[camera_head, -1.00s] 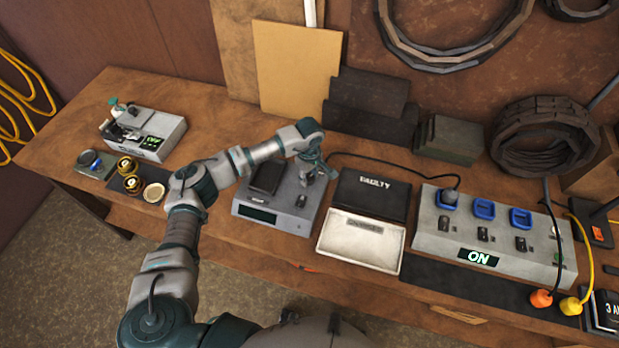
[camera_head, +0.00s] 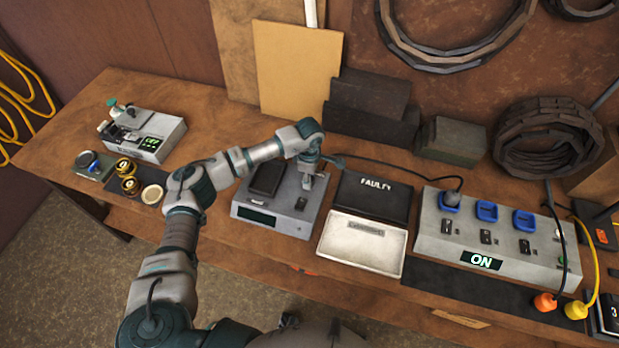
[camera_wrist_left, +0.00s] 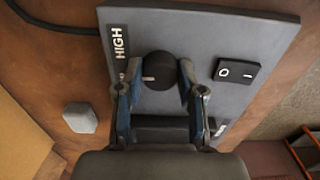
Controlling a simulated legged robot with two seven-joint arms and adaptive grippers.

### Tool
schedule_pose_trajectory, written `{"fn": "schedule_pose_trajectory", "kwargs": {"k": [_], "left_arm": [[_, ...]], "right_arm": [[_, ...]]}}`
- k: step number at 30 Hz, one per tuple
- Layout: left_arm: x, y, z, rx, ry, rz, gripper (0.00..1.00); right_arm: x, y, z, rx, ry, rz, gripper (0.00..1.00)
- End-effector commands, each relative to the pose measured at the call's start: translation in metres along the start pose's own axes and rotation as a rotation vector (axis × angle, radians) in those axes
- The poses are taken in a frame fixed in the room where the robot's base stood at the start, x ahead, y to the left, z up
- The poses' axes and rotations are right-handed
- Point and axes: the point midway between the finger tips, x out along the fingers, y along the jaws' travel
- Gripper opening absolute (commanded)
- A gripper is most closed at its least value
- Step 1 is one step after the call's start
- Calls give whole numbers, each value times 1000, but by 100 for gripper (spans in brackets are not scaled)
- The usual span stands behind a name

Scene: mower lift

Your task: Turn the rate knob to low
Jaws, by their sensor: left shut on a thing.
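The rate knob (camera_wrist_left: 158,70) is a round black knob with a white mark that points left in the left wrist view. It sits on the top of a grey device (camera_head: 284,224) with a dark display at its front. A HIGH label (camera_wrist_left: 120,43) is to the left of the knob; another label (camera_wrist_left: 221,130) is mostly hidden by a finger. My left gripper (camera_wrist_left: 158,80) is shut on the knob, one blue finger on each side. In the head view my left gripper (camera_head: 311,174) is over the device's right part and hides the knob.
A rocker switch (camera_wrist_left: 236,71) is right of the knob. A white tray (camera_head: 361,243) with a FAULTY lid and a power strip (camera_head: 493,255) showing ON are to the right. A small grey machine (camera_head: 165,135) and several round parts are at left.

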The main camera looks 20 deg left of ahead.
Motion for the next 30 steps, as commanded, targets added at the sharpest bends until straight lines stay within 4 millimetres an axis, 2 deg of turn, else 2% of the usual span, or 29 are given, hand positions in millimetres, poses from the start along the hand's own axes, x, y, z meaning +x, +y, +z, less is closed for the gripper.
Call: {"fn": "schedule_pose_trajectory", "kwargs": {"k": [10, 11, 13, 23, 26, 30], "left_arm": [[3, -1, -1, -4, 2, -4, 3], [3, -1, -1, -3, 2, -4, 45], [2, -1, -1, -3, 2, -3, 63], [-2, -1, 0, -1, 0, 1, 63], [-11, 0, 0, -1, -1, 2, 63], [-38, 0, 0, -1, 0, 4, 63]], "right_arm": [[0, -1, 4, 0, -4, -1, 40], [0, -1, 4, 0, -5, -1, 40], [0, -1, 5, -1, -7, -1, 40], [0, -3, 8, -3, -9, -3, 40], [0, -3, 8, -2, -7, -3, 40], [0, -2, 6, -2, -6, -2, 40]]}}
